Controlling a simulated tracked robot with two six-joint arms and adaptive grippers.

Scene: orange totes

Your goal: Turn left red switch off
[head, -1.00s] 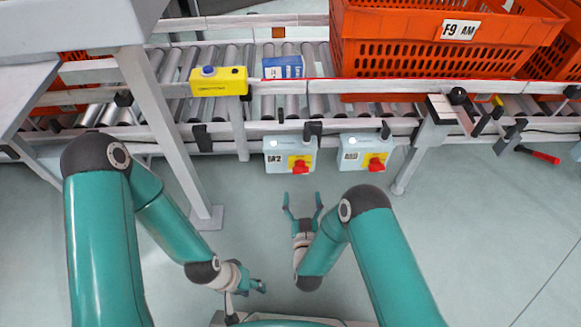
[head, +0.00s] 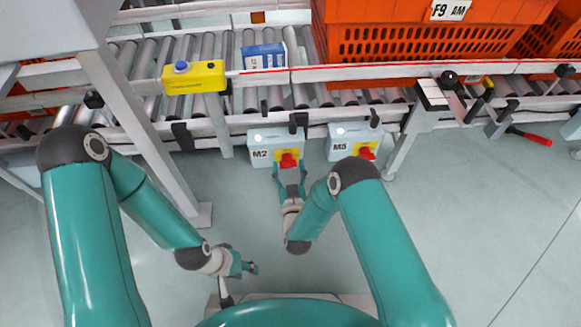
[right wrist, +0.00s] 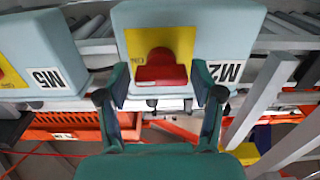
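The left red switch (head: 288,160) sits on a yellow plate on the front of the pale blue M2 box (head: 262,148), below the conveyor rail. My right gripper (head: 290,172) is at this switch. In the right wrist view, the red switch (right wrist: 162,68) shows between my right gripper's (right wrist: 162,86) two spread fingers, with gaps at both sides; I see no clear contact. The M5 box (head: 343,143) with its own red switch (head: 366,153) is to the right. My left gripper (head: 246,266) hangs low over the floor, away from the boxes; its finger opening is unclear.
A roller conveyor (head: 300,97) runs behind the boxes, carrying a blue-and-white carton (head: 263,57) and an orange tote (head: 400,45). A yellow button box (head: 195,77) is on the rail. Grey legs (head: 150,140) stand at left. The floor is clear in front.

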